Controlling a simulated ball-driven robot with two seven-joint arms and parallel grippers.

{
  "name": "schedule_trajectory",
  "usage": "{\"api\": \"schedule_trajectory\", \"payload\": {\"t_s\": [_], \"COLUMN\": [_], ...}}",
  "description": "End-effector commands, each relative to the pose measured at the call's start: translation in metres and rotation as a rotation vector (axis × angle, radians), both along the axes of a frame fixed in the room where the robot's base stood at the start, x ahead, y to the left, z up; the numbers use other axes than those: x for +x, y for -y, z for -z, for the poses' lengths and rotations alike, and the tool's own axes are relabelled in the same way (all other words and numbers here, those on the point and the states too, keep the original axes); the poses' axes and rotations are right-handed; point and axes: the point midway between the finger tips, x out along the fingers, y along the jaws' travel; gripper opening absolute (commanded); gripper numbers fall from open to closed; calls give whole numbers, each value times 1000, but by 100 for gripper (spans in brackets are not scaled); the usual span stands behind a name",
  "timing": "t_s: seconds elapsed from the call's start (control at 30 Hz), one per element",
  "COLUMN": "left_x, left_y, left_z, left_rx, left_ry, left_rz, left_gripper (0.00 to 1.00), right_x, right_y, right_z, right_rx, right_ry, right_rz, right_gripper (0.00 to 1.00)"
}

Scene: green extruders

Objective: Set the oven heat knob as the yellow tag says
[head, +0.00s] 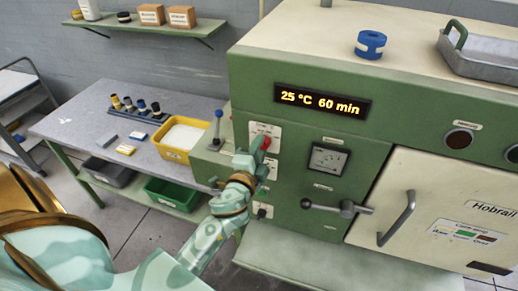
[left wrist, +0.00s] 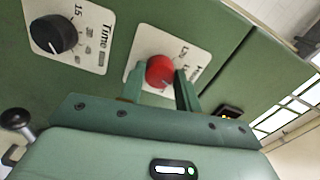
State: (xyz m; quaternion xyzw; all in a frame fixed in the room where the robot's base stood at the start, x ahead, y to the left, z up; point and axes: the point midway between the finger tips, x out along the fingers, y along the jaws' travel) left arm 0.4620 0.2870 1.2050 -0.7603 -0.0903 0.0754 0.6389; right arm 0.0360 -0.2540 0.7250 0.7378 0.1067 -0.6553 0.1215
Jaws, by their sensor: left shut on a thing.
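The red heat knob (head: 265,143) sits on a white plate on the green oven's front, left of the dial gauge. It also shows in the left wrist view (left wrist: 160,71), with its plate's small lettering blurred. My left gripper (head: 258,156) is shut on the red knob, with a finger on either side in the left wrist view (left wrist: 166,88). The oven display (head: 322,100) reads 25 °C 60 min. A black time knob (left wrist: 53,34) is on another white plate beside it, near the number 15. I cannot make out a yellow tag. My right gripper is out of view.
A dial gauge (head: 327,159) and a black-ended lever handle (head: 337,207) are right of the knob. A blue-topped lever (head: 218,116) stands to the left. A workbench (head: 75,125) with a yellow bin (head: 176,154) is farther left.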

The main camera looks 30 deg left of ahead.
Motion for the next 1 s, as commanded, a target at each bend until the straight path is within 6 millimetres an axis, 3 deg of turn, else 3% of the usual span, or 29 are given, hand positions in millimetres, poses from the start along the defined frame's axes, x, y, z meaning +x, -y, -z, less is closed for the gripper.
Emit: {"api": "schedule_trajectory", "payload": {"t_s": [0.13, 0.17, 0.2, 0.23, 0.5, 0.63, 0.77, 1.0], "left_x": [0, 0, 0, 0, -1, -10, -36, -101], "left_y": [0, 0, 0, 0, 0, 2, 8, 24], "left_z": [1, 1, 0, 0, 0, 1, 3, 7], "left_rx": [0, 0, 0, -1, -1, -1, -3, -4], "left_ry": [-1, -1, -1, -1, 0, -1, -4, -4], "left_rz": [-1, -1, -1, -1, 0, 0, -1, -1], "left_gripper": [10, 39, 50, 55, 55, 55, 55, 55], "right_x": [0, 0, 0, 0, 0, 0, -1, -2], "right_y": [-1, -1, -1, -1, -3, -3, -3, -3], "right_z": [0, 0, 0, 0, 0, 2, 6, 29], "right_rx": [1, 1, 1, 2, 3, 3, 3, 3], "right_ry": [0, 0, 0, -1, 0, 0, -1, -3], "right_rz": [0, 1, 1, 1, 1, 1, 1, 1], "right_gripper": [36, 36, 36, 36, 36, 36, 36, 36]}}
